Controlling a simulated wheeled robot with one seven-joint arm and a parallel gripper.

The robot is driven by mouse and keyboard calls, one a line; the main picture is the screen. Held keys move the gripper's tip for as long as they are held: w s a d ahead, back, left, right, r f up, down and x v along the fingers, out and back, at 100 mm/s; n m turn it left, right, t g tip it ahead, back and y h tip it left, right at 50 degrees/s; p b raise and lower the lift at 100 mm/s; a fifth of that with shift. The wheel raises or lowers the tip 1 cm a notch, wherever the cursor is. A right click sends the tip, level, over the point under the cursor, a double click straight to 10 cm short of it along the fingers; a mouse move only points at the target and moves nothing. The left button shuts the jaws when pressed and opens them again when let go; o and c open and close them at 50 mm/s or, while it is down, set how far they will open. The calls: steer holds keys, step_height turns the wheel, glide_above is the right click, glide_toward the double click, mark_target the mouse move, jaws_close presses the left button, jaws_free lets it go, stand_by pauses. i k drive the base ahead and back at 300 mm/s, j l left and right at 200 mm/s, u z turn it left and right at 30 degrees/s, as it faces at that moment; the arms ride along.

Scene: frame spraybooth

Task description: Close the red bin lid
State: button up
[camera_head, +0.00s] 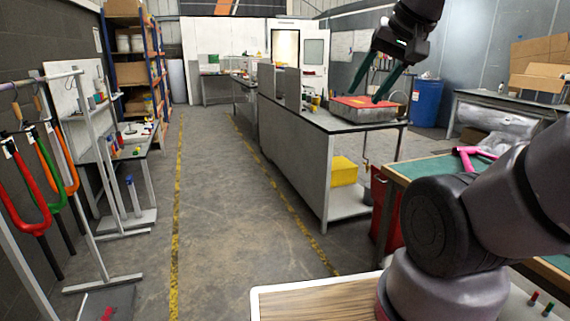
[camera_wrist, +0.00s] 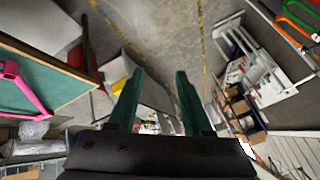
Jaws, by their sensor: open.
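A red bin (camera_head: 382,208) stands on the floor between the long bench and the green-topped table. My arm and the table hide much of it, and I cannot tell how its lid stands. In the wrist view, a red part (camera_wrist: 76,57) shows at left beside the green table, likely the same bin. My gripper (camera_head: 367,97) is raised in the upper right of the head view, with its two green fingers apart and pointing down. It also shows open and empty in the wrist view (camera_wrist: 160,73), apart from the red part.
The green-topped table (camera_head: 430,168) bears a pink frame (camera_head: 470,156). The long bench (camera_head: 310,112) holds a metal box with a red top (camera_head: 362,101); a yellow box (camera_head: 343,171) is on its lower shelf. A blue drum (camera_head: 425,102) stands behind. The left aisle floor is clear.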

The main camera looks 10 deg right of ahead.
mark_target(381, 191)
steer(key=i+z, duration=0.35)
steer(key=i+j+z, duration=0.2)
steer(key=i+z, duration=0.15)
steer(key=i+j+z, duration=0.25)
steer(key=i+z, duration=0.15)
steer(key=i+j, duration=0.3)
steer(key=i+j+z, duration=0.15)
steer(key=i+j, duration=0.45)
steer(key=j, duration=0.2)
steer(key=i+j+z, duration=0.1)
steer(key=i+j, duration=0.2)
steer(key=i+j+z, duration=0.1)
steer(key=i+j, duration=0.2)
steer(key=j, duration=0.2)
steer(key=i+j, duration=0.25)
steer(key=j, duration=0.2)
